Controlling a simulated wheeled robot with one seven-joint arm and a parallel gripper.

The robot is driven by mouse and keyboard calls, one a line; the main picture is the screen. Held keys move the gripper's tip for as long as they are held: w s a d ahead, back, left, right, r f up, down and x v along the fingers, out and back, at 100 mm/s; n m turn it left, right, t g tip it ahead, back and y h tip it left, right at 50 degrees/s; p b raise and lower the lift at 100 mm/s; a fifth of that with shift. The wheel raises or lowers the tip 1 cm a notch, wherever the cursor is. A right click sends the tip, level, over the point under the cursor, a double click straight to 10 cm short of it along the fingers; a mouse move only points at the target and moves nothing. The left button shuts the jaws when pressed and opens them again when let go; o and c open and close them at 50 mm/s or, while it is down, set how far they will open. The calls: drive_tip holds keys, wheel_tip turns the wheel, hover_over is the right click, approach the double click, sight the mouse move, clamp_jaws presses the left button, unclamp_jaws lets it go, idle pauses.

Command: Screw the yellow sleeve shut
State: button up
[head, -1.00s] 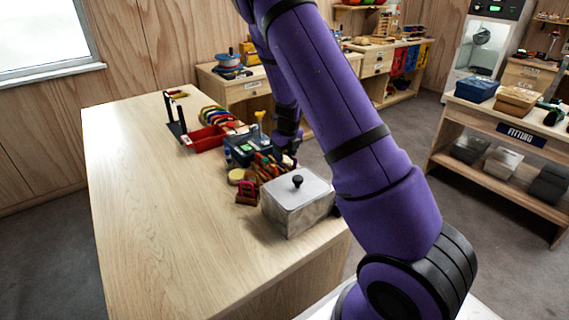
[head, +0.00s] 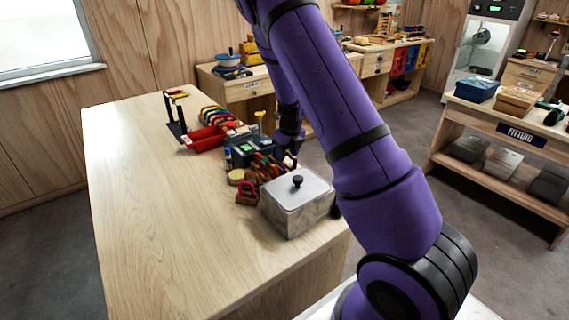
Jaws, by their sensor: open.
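My gripper (head: 291,157) is a small dark shape at the end of my purple arm. It is open, low over the right edge of the workbench (head: 150,210), beside a cluster of coloured gear (head: 264,168). It is close to the gear, but I cannot tell whether it touches anything. I cannot make out the yellow sleeve for certain. A small yellow piece (head: 260,115) stands up behind a dark blue-green case (head: 243,151). My arm hides part of the area behind the gripper.
A grey metal box with a black-knobbed lid (head: 298,197) stands at the bench's near right corner. A red tray (head: 206,138), a black stand (head: 175,122) and several coloured loops (head: 217,117) are farther back. The bench's left side is clear.

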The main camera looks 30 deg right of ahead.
drive_tip(key=shift+d, duration=0.25)
drive_tip(key=shift+r, duration=1.4)
drive_tip(key=shift+a, duration=0.1)
drive_tip(key=shift+a, duration=0.65)
drive_tip(key=shift+f, duration=0.1)
